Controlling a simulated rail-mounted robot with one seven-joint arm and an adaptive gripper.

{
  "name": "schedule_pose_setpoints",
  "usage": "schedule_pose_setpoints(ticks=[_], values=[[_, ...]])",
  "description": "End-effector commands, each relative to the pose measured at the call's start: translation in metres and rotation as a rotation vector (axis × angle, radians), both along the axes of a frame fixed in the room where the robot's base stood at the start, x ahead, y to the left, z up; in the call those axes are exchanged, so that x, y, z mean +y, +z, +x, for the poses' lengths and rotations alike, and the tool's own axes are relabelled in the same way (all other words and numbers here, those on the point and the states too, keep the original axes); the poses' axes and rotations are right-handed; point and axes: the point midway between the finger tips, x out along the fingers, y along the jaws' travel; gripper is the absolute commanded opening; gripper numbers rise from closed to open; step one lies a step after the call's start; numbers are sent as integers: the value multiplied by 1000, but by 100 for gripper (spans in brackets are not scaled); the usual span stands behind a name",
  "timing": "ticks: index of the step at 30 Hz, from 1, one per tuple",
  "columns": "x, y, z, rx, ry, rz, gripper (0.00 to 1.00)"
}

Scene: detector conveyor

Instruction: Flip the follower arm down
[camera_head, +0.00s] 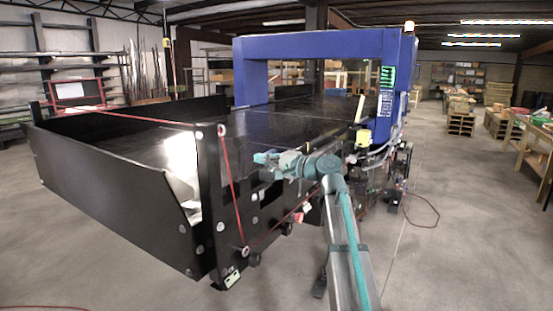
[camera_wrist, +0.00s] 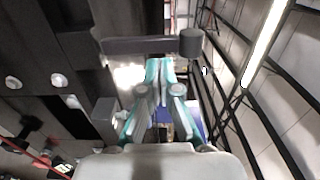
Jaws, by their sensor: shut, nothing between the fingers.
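The follower arm (camera_wrist: 140,45) seems to be the dark flat bar across the upper middle of the wrist view, with a grey roller (camera_wrist: 191,43) at its right end. I cannot make it out clearly in the head view. My gripper (camera_wrist: 160,66) has its teal fingers together and empty, with the tips right by the bar's lower edge in the wrist picture. Whether they touch it I cannot tell. In the head view my gripper (camera_head: 262,158) is beside the black conveyor (camera_head: 130,195), near its right side wall.
A blue detector arch (camera_head: 310,48) spans the conveyor farther back. A red cord (camera_head: 231,185) runs along the conveyor's near end. Cables and fittings (camera_head: 385,160) crowd its right side. Open floor lies at the right, with wooden tables (camera_head: 535,145) beyond.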

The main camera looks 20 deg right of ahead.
Motion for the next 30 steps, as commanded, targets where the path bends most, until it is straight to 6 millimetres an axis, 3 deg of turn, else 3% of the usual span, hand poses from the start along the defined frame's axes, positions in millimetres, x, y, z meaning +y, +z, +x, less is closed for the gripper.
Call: schedule_pose_setpoints(ticks=[6, 12, 25, 30], values=[[23, 2, 25, 1, 2, -1, 0], [32, 1, 34, -1, 0, -1, 0], [32, 0, 35, 0, -1, -1, 0], [22, 4, 37, 15, -14, -16, 0]])
